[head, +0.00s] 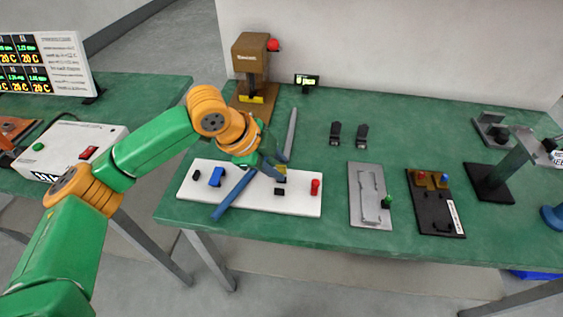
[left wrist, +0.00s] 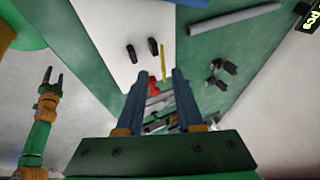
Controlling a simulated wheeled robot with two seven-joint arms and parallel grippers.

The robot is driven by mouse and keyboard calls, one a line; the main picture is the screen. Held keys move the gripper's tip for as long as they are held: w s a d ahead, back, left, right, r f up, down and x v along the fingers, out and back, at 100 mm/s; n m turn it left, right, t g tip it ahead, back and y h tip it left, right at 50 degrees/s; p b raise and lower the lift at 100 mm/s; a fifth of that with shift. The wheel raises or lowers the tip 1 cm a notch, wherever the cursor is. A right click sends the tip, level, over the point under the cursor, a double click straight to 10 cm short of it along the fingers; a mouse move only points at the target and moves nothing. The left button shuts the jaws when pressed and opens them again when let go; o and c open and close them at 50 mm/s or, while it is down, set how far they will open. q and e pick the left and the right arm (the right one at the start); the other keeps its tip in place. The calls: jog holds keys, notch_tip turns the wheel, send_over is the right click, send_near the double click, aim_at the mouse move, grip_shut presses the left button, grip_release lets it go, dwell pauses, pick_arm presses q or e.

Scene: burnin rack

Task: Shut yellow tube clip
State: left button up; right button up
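A white board (head: 208,200) on the green table carries the tube clips. A yellow piece (head: 281,171) shows at the board's far edge, partly behind my left gripper (head: 280,177). In the left wrist view it is a thin yellow strip (left wrist: 168,42) beside two black blocks (left wrist: 142,50); whether the clip is open is hard to tell. My left gripper's two blue fingers (left wrist: 158,74) are apart with nothing held, above the board near the yellow piece. My right gripper (left wrist: 52,77) shows only in the left wrist view, its fingers apart and empty.
A red clip (head: 315,187) and a blue clip (head: 216,177) sit on the same board. A grey fixture (head: 360,212) and a black fixture (head: 427,212) stand to the right.

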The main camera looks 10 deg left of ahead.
aim_at(282, 169)
pick_arm(q)
jog(key=shift+w+x, duration=0.2)
jog(key=shift+x, duration=0.95)
jog(key=shift+w+a, duration=0.1)
jog(key=shift+w, duration=0.05)
jog(key=shift+c, duration=0.9)
grip_shut()
pick_arm(e)
jog(key=shift+w, duration=0.35)
